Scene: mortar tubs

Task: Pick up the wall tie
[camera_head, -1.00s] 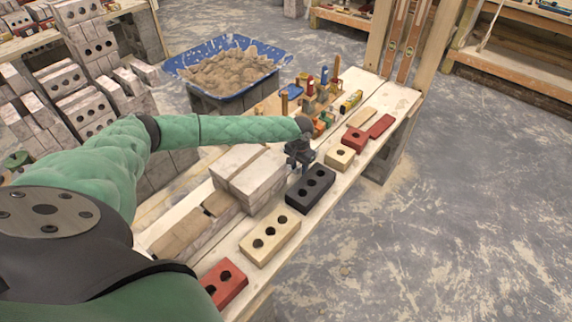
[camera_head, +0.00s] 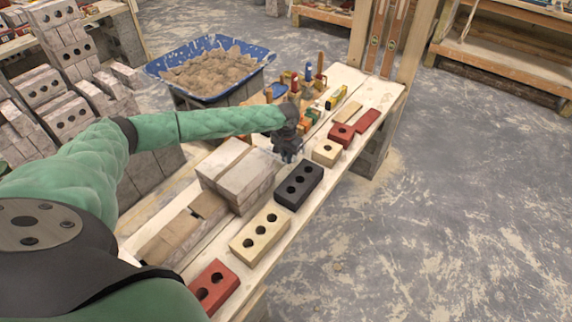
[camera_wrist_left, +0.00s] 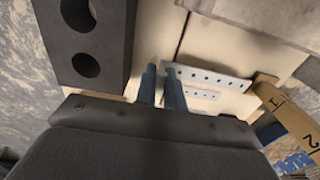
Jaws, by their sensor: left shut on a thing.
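The wall tie (camera_wrist_left: 212,78) is a flat pale metal strip with a row of holes, seen in the left wrist view. Its left end is between the fingertips of my left gripper (camera_wrist_left: 161,78), which is shut on it. The rest of the strip sticks out to the right, over the pale boards. In the head view my left gripper (camera_head: 288,157) is low over the bench, between the grey block and the black brick; I cannot make out the tie there. My right gripper is not in view.
The black holed brick (camera_head: 299,186) is close beside my gripper, also in the left wrist view (camera_wrist_left: 88,40). A grey block (camera_head: 245,180) lies to the left. Cream and red bricks line the bench edge. A blue tub (camera_head: 172,84) of mortar stands behind.

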